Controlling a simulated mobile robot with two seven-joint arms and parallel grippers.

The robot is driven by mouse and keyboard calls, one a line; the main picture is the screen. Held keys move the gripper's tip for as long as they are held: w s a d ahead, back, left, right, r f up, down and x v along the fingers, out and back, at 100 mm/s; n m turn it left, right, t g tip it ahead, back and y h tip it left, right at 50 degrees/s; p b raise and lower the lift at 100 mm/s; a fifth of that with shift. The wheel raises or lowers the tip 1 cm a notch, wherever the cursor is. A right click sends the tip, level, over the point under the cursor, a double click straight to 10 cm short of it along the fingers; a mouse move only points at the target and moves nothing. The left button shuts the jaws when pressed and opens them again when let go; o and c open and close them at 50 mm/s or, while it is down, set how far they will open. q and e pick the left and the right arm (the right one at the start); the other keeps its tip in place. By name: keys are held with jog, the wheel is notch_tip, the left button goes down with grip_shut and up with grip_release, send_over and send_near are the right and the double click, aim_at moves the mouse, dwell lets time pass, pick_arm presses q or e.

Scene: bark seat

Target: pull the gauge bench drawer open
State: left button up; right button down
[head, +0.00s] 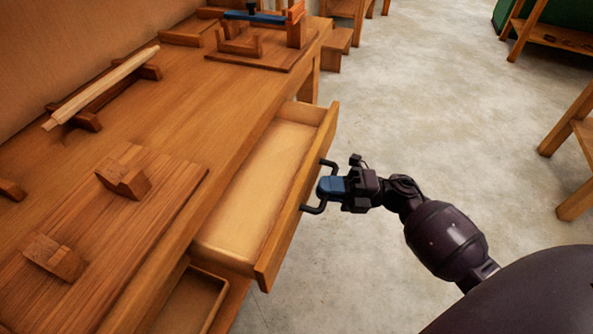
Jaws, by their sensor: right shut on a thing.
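The gauge bench (150,118) is a long wooden bench along the wall on the left. Its drawer (262,180) is pulled well out from under the bench top, and its inside looks empty. A dark bar handle (308,209) is on the drawer's front. My right gripper (328,186) comes in from the right and is shut on the handle, at its middle. The gripper hides that middle part of the handle. My left gripper is not in view.
A lower wooden compartment (193,303) shows under the drawer. Wooden blocks (124,180) and a pale strip (102,86) on supports sit on the bench top. Wooden legs of other furniture (572,130) stand at right. The grey floor (430,85) between is clear.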

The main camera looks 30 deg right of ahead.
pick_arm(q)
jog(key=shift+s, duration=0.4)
pick_arm(e)
jog(key=s+d, duration=0.5)
jog(key=s, duration=0.2)
jog(key=shift+d, duration=0.2)
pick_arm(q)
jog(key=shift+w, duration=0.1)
pick_arm(e)
jog(key=c, duration=1.1)
grip_release()
jog(key=shift+c, duration=0.2)
pick_arm(q)
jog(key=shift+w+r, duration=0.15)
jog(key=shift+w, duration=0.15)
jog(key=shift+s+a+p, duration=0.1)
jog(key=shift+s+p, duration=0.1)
jog(key=shift+p, duration=0.15)
pick_arm(e)
jog(key=v, duration=1)
jog(key=shift+s+d+f, duration=0.15)
jog(key=shift+d, duration=0.2)
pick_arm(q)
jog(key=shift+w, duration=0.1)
